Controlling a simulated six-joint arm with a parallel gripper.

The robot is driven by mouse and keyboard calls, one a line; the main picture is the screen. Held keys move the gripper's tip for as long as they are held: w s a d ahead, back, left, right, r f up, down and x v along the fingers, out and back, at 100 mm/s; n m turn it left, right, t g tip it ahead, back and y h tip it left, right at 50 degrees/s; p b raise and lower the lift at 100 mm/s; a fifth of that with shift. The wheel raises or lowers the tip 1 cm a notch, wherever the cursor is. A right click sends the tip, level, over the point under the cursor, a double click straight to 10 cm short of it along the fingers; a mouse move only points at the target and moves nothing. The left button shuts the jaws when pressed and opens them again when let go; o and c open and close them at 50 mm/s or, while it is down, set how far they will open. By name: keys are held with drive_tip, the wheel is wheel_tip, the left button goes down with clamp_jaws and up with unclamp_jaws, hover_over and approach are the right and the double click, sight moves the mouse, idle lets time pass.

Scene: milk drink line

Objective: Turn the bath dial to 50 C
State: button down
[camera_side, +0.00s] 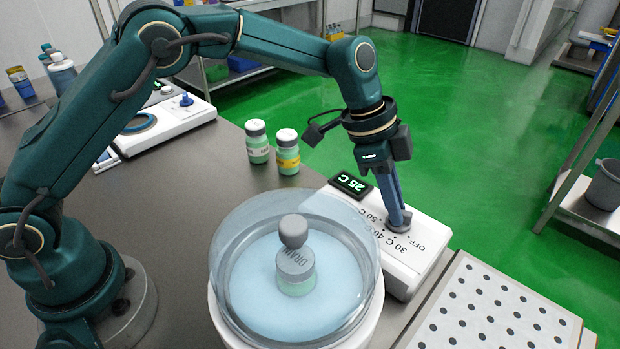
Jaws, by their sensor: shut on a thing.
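The bath's white control box (425,262) stands beside the round bath, with OFF, 30 C, 40 C and 50 C printed on its top. Its display (350,184) reads 25 C, upside down in this view. My gripper (398,212) points down at the box and is shut on the small grey bath dial (401,227). The fingers hide much of the dial, so I cannot tell where its pointer stands. The round bath (228,297) has a clear wall and pale blue liquid. A grey-capped bottle (297,277) with a partly readable label stands in it.
Two capped bottles, one white-labelled (257,142) and one yellow-labelled (287,152), stand behind the bath. A perforated white plate (490,318) lies at the front right. A white device with a blue knob (187,100) is at the back left.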

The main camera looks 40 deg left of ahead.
idle(0.4)
drive_tip(key=c, duration=0.9)
unclamp_jaws()
drive_tip(key=shift+o, duration=0.2)
drive_tip(key=shift+v, duration=2.6)
drive_tip(key=shift+w+a, duration=0.1)
